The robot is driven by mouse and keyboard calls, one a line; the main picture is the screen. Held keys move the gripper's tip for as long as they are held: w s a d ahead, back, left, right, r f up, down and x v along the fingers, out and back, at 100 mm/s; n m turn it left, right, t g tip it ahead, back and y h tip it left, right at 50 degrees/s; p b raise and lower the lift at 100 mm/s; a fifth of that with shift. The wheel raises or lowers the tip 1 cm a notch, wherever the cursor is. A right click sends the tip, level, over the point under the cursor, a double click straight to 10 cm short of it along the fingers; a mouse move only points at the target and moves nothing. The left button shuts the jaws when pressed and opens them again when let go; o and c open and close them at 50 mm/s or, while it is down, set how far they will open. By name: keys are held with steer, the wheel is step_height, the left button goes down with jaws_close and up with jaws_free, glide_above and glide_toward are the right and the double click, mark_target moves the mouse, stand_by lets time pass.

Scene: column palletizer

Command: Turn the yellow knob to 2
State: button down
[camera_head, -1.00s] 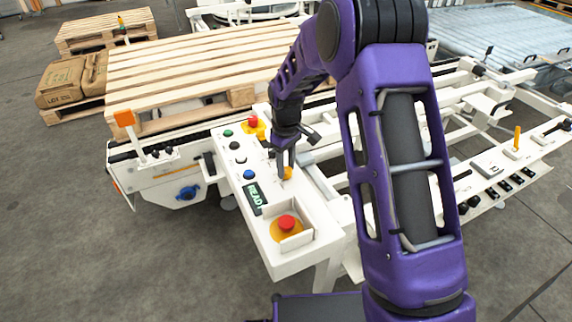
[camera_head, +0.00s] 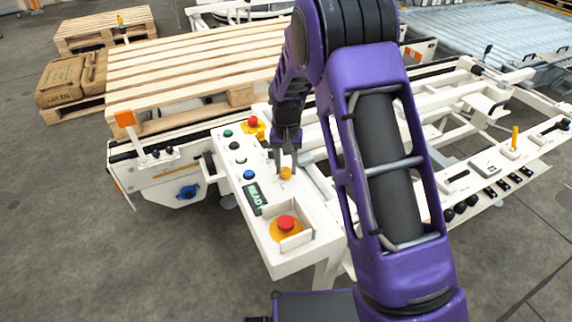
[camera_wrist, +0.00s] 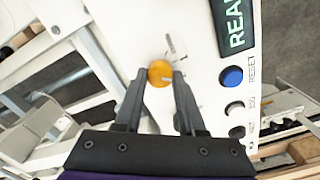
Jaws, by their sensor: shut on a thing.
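The yellow knob (camera_head: 286,173) sits on the white control panel (camera_head: 306,207), near its right edge. In the wrist view the knob (camera_wrist: 160,73) is round and orange-yellow, with a pale line on its face pointing toward the lower right of the picture. Marks surround it on the panel; their numbers are too small to read. My gripper (camera_wrist: 159,76) is shut on the knob, one finger on each side. In the head view my gripper (camera_head: 286,171) points down over the knob, its two fingers side by side.
The panel also carries a blue button (camera_head: 249,174), black, white and green buttons, a dark display (camera_head: 254,198) and a red emergency button (camera_head: 286,223). Another red button (camera_head: 253,121) stands at the far end. A wooden pallet (camera_head: 190,75) lies behind.

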mark_target(286, 169)
steer(key=shift+r+m, duration=0.1)
steer(key=shift+m, duration=0.9)
steer(key=c, duration=0.5)
jaws_free()
step_height(286, 169, up, 17)
steer(key=p, duration=0.2)
steer(key=shift+r+p, duration=0.2)
steer(key=shift+p, duration=0.1)
